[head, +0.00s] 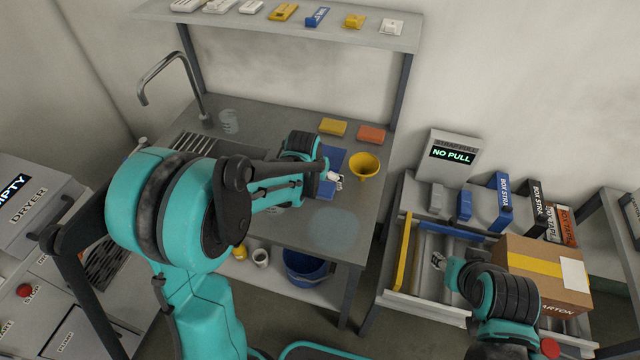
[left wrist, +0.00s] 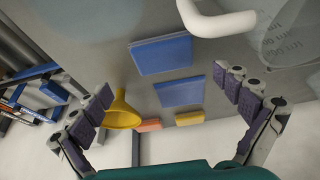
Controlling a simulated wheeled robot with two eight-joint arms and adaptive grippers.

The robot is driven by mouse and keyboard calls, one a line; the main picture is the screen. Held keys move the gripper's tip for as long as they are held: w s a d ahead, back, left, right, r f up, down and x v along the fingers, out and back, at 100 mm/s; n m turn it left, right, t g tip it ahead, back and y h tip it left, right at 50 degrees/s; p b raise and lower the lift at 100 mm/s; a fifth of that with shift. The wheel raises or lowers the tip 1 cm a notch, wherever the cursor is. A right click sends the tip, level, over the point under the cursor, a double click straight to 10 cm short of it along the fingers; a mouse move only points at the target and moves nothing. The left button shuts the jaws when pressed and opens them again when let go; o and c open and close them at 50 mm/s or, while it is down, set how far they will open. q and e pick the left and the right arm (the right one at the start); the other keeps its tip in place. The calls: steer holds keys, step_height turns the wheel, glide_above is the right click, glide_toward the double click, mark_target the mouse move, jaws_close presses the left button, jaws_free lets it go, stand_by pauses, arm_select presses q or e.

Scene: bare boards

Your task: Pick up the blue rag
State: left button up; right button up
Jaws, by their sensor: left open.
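Two flat blue cloth-like pieces lie on the grey counter; I cannot tell which is the blue rag. One blue piece (head: 333,157) lies near the sponges, partly behind my arm; it shows in the left wrist view (left wrist: 180,92). The other blue piece (head: 327,189) is nearer the counter front; it is the larger one in the left wrist view (left wrist: 162,55). My left gripper (head: 335,179) is over the counter, open and empty, with both blue pieces between its spread fingers (left wrist: 170,84). My right gripper (head: 438,261) is at the open drawer; its jaws are too small to read.
A yellow funnel (head: 364,166), a yellow sponge (head: 332,127) and an orange sponge (head: 371,134) stand close to the blue pieces. A tap (head: 165,75) is at the left. A shelf (head: 300,22) spans above. A cardboard box (head: 545,275) is beside my right arm.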

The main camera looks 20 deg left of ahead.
mark_target(319, 187)
arm_select(q)
steer(key=b+x, duration=0.1)
steer(key=x, duration=0.1)
steer(key=b+x, duration=0.1)
steer(key=x, duration=0.2)
steer(key=b+x, duration=0.1)
steer(key=x, duration=0.2)
steer(key=shift+w+a, duration=0.2)
steer(key=shift+a, duration=0.1)
steer(key=shift+r, duration=0.1)
steer(key=shift+c, duration=0.9)
steer(key=c, duration=0.7)
